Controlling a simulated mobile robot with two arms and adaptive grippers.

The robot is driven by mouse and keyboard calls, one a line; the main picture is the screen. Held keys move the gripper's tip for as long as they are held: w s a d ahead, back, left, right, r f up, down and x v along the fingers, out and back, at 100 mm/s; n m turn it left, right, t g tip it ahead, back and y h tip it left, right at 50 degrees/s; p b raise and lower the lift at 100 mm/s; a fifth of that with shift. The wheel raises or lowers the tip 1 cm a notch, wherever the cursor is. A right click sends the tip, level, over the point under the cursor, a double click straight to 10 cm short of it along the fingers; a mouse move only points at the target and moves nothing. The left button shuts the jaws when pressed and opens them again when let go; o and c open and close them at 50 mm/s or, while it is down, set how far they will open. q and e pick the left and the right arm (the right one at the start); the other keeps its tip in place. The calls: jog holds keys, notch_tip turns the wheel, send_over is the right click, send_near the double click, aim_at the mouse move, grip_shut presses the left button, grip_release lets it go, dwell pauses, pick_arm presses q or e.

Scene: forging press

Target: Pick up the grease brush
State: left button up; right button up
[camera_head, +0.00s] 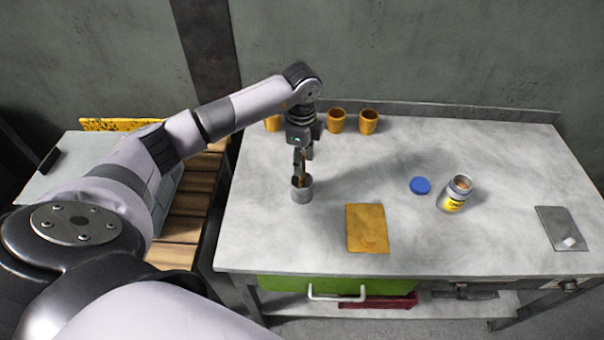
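A small grey metal cup (301,194) stands near the left side of the metal table. A thin brown handle, which looks like the grease brush (301,170), stands upright in it; its lower end is hidden inside the cup. My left gripper (303,156) points down right above the cup, with its fingers at the upper part of the handle. I cannot tell whether the fingers are shut on it or only beside it. My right gripper is not in view.
Orange cups (337,121) stand along the table's back edge, one partly behind my arm. An open jar (455,193), a blue lid (420,186), a yellow-brown pad (367,228) and a grey plate (561,228) with a small white piece lie on the table (480,140).

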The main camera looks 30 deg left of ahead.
aim_at(302, 185)
pick_arm(q)
notch_tip(302, 185, down, 4)
jog(key=shift+d+r+p, duration=0.1)
jog(key=shift+r+p, duration=0.15)
jog(key=shift+p, duration=0.35)
jog(key=shift+s+f, duration=0.1)
jog(key=shift+f, duration=0.2)
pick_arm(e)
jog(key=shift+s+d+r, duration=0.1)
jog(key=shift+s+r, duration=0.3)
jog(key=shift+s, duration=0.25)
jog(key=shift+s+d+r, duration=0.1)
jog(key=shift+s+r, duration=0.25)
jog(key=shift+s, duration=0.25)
pick_arm(q)
jog(key=shift+c, duration=0.4)
jog(key=c, duration=0.4)
grip_shut()
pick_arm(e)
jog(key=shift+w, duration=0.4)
